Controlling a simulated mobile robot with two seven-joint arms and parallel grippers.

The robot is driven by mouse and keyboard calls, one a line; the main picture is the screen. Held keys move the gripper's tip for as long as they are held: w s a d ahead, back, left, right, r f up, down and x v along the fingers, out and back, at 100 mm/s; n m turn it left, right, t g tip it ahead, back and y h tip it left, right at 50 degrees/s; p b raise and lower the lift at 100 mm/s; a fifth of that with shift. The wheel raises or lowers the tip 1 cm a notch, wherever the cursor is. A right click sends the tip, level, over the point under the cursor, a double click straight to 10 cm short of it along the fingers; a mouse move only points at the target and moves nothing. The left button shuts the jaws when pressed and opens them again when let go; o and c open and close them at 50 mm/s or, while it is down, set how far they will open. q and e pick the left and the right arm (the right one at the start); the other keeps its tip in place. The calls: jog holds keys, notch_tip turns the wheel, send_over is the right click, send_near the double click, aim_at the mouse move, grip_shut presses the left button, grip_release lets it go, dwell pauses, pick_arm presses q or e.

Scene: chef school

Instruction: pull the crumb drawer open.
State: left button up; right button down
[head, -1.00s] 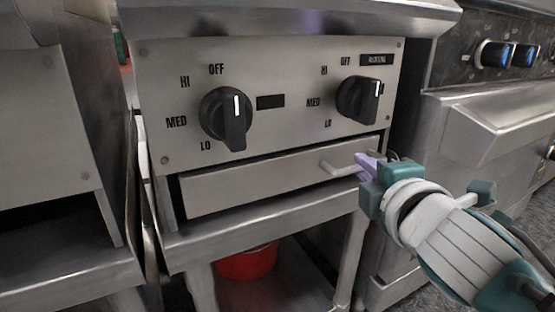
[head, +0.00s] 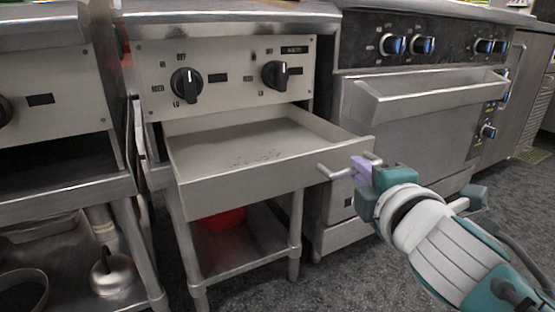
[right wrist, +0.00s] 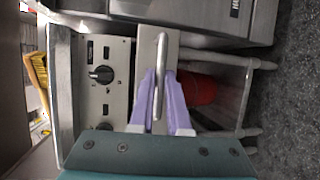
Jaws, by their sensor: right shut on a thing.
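The crumb drawer (head: 262,182) is a flat metal tray pulled well out from under the griddle's knob panel, with dark crumbs on its floor. Its bar handle (head: 338,173) is on the right part of the front face. My right gripper (head: 362,168) is shut on the handle. In the right wrist view the purple fingers (right wrist: 160,103) stand on both sides of the handle bar (right wrist: 159,75), with the drawer front (right wrist: 147,45) behind it. My left gripper is not in view.
A range with an oven handle (head: 430,95) stands to the right of the drawer. A red bucket (head: 222,219) is on the shelf below. A kettle (head: 112,273) sits at lower left. The grey floor in front is clear.

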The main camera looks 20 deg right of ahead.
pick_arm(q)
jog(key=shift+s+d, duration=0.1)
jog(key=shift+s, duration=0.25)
pick_arm(e)
jog(key=shift+s, duration=0.4)
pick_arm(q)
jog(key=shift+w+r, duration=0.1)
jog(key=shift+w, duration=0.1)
pick_arm(e)
jog(key=shift+w, duration=0.15)
jog(key=c, duration=0.9)
grip_release()
pick_arm(q)
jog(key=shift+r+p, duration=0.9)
jog(key=shift+p, duration=0.05)
pick_arm(e)
jog(key=v, duration=1)
